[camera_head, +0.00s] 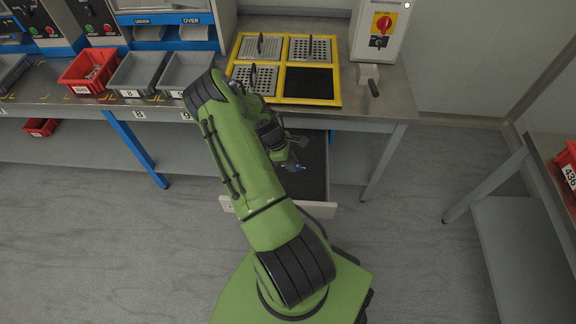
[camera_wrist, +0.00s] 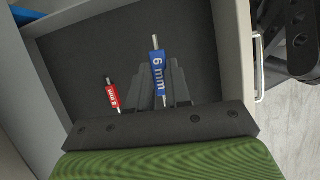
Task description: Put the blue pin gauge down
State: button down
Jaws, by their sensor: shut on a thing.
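The blue pin gauge (camera_wrist: 158,76), marked "6 mm", has metal pins at its ends. My gripper (camera_wrist: 160,84) is shut on it, over the open drawer (camera_wrist: 215,75) with its dark lining. I cannot tell whether the gauge touches the lining. A red pin gauge (camera_wrist: 111,93) lies in the drawer to the left of the blue one, apart from it. In the head view a small bit of blue (camera_head: 301,168) shows at my gripper (camera_head: 292,163), over the pulled-out drawer (camera_head: 314,180). My arm hides the drawer's left part there.
The workbench (camera_head: 395,100) stands above the drawer. It holds a yellow frame (camera_head: 312,66) with perforated plates, a red bin (camera_head: 85,86), grey bins (camera_head: 140,70) and a switch box (camera_head: 382,30). Drawer lining left of the red gauge and beyond the gauges is clear.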

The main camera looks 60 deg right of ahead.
aim_at(307, 184)
jog(key=shift+n, duration=0.4)
jog(key=b+x, duration=0.1)
jog(key=x, duration=0.3)
jog(key=b+x, duration=0.1)
jog(key=x, duration=0.2)
jog(key=b+x, duration=0.1)
jog(key=x, duration=0.3)
jog(key=shift+s+d+f, duration=0.1)
jog(key=shift+d+f, duration=0.2)
jog(key=shift+f, duration=0.05)
jog(key=shift+r, duration=0.1)
jog(key=c, duration=1.5)
grip_release()
jog(key=shift+b, duration=0.3)
jog(key=o, duration=0.4)
jog(key=shift+o, duration=0.2)
